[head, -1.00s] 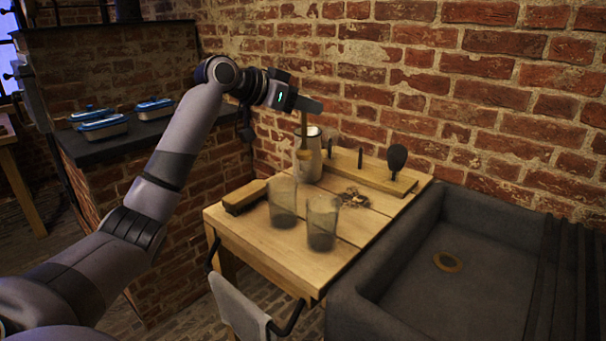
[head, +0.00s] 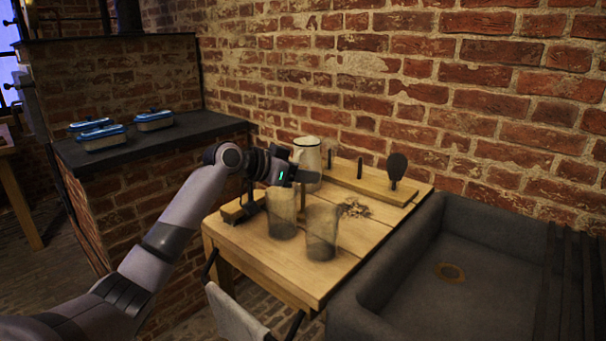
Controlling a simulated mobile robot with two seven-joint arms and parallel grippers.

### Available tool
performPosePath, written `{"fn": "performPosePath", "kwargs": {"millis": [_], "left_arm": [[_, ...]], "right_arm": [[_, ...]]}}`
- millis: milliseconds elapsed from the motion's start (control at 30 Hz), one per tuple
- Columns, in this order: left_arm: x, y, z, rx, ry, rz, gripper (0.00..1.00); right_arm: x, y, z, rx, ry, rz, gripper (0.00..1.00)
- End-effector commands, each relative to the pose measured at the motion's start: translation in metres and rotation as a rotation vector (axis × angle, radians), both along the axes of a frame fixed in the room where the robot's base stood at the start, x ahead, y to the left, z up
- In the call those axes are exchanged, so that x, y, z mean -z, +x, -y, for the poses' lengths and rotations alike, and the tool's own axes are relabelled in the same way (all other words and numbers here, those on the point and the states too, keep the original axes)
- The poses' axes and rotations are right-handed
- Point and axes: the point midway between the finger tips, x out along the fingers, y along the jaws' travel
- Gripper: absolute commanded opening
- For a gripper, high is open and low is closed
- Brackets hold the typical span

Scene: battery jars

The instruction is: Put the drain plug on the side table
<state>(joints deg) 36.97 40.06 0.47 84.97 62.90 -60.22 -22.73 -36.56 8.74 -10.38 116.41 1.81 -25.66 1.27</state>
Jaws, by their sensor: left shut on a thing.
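My left gripper (head: 306,177) is shut on a thin, brownish upright piece (head: 303,197) that hangs down over the wooden side table (head: 345,258). Its lower end is hard to make out behind and between two smoky glass jars (head: 321,232), so I cannot tell whether it touches the tabletop. It may be the drain plug, but it is too small to be sure. A brownish drain ring (head: 450,272) with a dark middle lies in the grey sink (head: 400,285) right of the table. My right gripper is not in view.
A pale pitcher (head: 308,155) stands behind the gripper. A wooden peg board (head: 372,183) with a dark oval paddle (head: 397,166) lies along the back. A brush (head: 232,212) is at the left edge, and small scraps (head: 354,208) are mid-table. The front right tabletop is clear.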

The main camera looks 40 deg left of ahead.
Motion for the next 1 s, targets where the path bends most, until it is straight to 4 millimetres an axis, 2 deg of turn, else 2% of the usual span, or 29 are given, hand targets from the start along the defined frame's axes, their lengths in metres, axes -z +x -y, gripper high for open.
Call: {"fn": "performPosePath", "kwargs": {"millis": [267,300,333,367,733,867,1000], "left_arm": [[0.001,0.0,0.0,-0.001,0.0,0.005,0.0],[0.002,0.0,0.0,0.0,0.001,0.0,0.48],[0.002,0.0,0.0,0.0,0.001,0.0,0.58],[0.002,0.0,0.0,0.0,0.001,0.0,0.6],[-0.002,-0.002,-0.001,-0.001,0.001,0.0,0.6],[-0.007,-0.016,-0.007,-0.001,0.004,0.0,0.6],[-0.017,-0.041,-0.016,-0.002,0.006,0.0,0.6]], "right_arm": [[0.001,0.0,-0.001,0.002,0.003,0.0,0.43],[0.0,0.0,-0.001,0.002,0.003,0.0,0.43],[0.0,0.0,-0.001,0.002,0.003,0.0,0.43],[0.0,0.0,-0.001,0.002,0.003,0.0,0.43],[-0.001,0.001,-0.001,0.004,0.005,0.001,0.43],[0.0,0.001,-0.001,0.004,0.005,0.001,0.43],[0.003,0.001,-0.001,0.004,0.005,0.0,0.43]]}}
